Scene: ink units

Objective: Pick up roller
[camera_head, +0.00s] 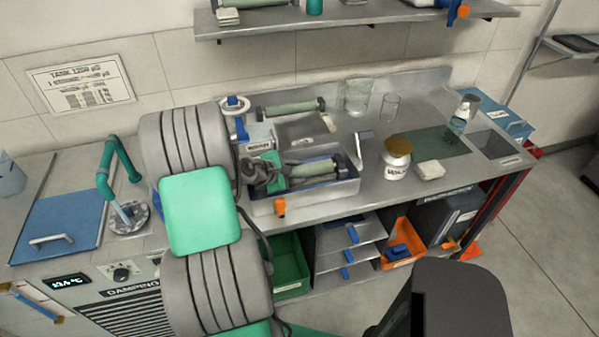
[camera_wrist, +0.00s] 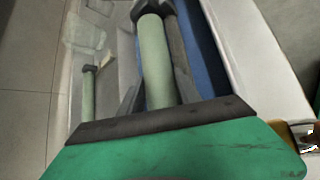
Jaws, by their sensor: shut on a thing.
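A roller (camera_head: 312,168) with a pale green sleeve and dark ends is at the grey tray (camera_head: 318,195) on the steel counter. My gripper (camera_head: 284,174) reaches in from the left and is shut on this roller. In the wrist view the roller (camera_wrist: 156,58) runs lengthwise between the dark fingers of my gripper (camera_wrist: 158,88). Its near end is hidden by the gripper body. I cannot tell whether it touches the tray floor. A second, similar roller (camera_head: 292,109) lies behind the tray, and it also shows at the left of the wrist view (camera_wrist: 88,95).
A labelled white jar (camera_head: 396,165) with a brown lid, a glass beaker (camera_head: 357,96) and a small glass (camera_head: 390,108) stand right of the tray. An orange clip (camera_head: 280,207) is on the tray's front edge. A shelf (camera_head: 350,18) runs above the counter.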

